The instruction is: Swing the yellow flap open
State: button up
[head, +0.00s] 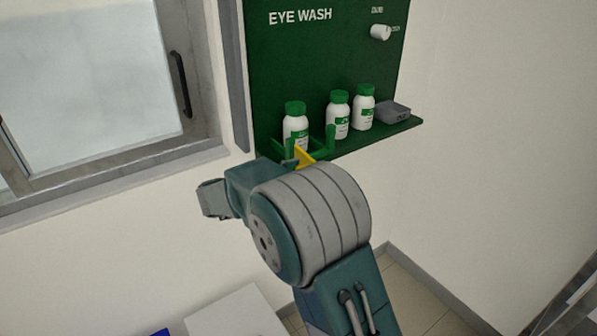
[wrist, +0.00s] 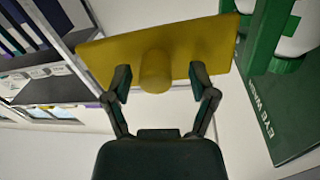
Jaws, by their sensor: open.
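The yellow flap (wrist: 105,60) fills the upper part of the wrist view as a flat plate with a round yellow knob (wrist: 155,70) on its face. My gripper (wrist: 160,84) is open, with one finger on each side of the knob. I cannot tell whether either finger touches the knob or the plate. In the head view only a small yellow corner of the flap (head: 304,156) shows, in front of the green holder (head: 330,139) at the shelf's left end. My arm hides the rest of the flap and most of my gripper there.
A green EYE WASH board (head: 320,60) carries a shelf with white, green-capped bottles (head: 338,117) (head: 364,108). The left bottle (head: 295,122) stands in the holder. A window (head: 95,85) is on the left; wall is bare at right.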

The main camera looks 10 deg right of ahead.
jog(key=v, duration=1.2)
jog(key=shift+f, duration=0.1)
